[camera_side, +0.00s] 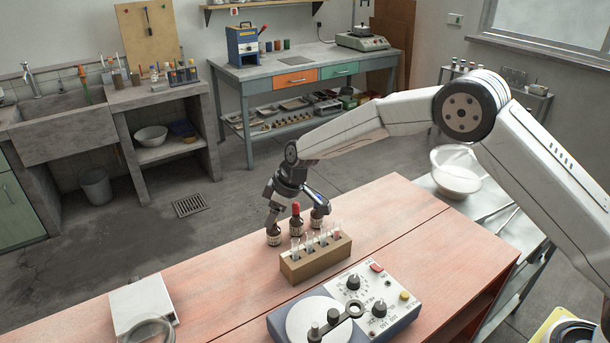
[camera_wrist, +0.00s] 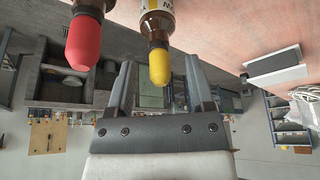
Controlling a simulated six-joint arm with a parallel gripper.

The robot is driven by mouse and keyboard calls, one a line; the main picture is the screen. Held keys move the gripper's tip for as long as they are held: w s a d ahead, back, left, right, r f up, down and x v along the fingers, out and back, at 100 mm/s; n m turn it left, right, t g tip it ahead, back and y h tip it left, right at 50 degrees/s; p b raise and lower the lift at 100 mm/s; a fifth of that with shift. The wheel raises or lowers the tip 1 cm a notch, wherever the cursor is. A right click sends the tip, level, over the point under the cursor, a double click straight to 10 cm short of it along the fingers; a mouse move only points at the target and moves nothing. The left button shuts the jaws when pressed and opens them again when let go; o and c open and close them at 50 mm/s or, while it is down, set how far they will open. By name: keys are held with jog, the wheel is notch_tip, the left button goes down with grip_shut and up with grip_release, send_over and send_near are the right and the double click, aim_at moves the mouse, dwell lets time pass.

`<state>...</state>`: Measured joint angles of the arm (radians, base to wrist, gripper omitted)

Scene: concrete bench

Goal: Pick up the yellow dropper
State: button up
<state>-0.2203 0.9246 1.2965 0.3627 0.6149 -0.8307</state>
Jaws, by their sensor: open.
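The yellow dropper (camera_wrist: 160,66) tops a brown bottle (camera_wrist: 157,22) in the wrist view. It lies between the two open fingers of my gripper (camera_wrist: 160,80), with a gap on each side. A red dropper (camera_wrist: 84,42) on another bottle is to its left, outside the fingers. In the side view, my gripper (camera_side: 273,208) is low over the left bottle (camera_side: 273,236) of a small group, and its top is hidden there. The red-topped bottle (camera_side: 296,218) stands just right of it, and a third bottle (camera_side: 317,217) is farther right, partly hidden.
A test-tube rack (camera_side: 316,263) stands close in front of the bottles. A dial instrument (camera_side: 345,311) is nearer the front. A white box (camera_side: 142,304) with a glass dish is at the left. The bench (camera_side: 225,270) is clear left of the bottles.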

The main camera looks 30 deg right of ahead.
jog(key=shift+w+a+f, duration=0.15)
jog(key=shift+a+f, duration=0.05)
jog(key=shift+f, duration=0.25)
jog(key=c, duration=0.8)
